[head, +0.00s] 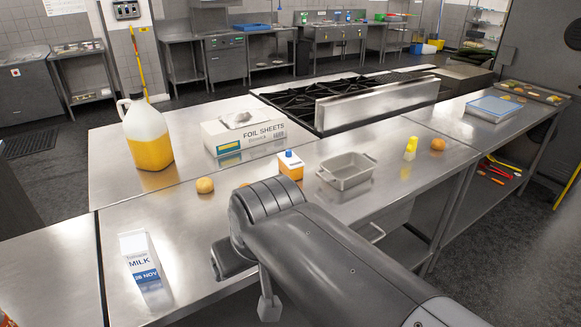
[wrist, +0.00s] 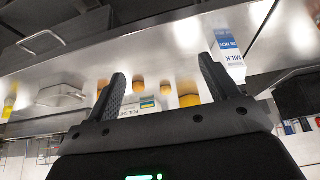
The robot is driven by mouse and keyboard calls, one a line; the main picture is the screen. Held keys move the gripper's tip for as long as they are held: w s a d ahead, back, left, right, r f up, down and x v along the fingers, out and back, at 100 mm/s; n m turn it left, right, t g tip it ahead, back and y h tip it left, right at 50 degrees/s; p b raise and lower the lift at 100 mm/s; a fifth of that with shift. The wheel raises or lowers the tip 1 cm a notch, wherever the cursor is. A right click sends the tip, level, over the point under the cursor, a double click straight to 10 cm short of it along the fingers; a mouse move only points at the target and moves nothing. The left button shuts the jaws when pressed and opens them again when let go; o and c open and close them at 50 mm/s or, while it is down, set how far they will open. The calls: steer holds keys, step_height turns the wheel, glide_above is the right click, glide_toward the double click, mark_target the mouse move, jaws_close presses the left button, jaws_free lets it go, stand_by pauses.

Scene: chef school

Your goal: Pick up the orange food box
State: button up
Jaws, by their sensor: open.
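The orange food box (head: 290,165) is a small orange and white carton with a blue cap. It stands upright on the steel counter in the head view, in front of the foil sheets box and left of a metal tray. In the head view my arm hides most of the gripper.
A milk carton (head: 140,258) stands at the counter's left. A round orange item (head: 205,185), a juice jug (head: 148,135), a foil sheets box (head: 243,136) and a metal tray (head: 346,171) surround the orange box. A yellow bottle (head: 411,149) stands farther right.

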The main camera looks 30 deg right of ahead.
steer(key=w+d+r, duration=0.3)
steer(key=w, duration=0.4)
steer(key=w+d+r, duration=0.2)
steer(key=w+r, duration=0.1)
steer(key=w, duration=0.3)
steer(key=m+g, duration=0.1)
glide_above(291, 159)
steer(key=s, duration=0.3)
step_height(291, 159, down, 11)
steer(key=shift+s+d+f, duration=0.1)
steer(key=shift+s+f, duration=0.05)
steer(key=shift+d+f, duration=0.2)
steer(key=shift+f, duration=0.3)
steer(key=x, duration=0.4)
steer(key=shift+w+d+f, duration=0.1)
steer(key=shift+w+f, duration=0.15)
steer(key=shift+f, duration=0.05)
steer(key=shift+a+x, duration=0.15)
steer(key=shift+x, duration=1.25)
steer(key=shift+a+x, duration=0.15)
steer(key=shift+x, duration=1.2)
steer(key=shift+s, duration=0.1)
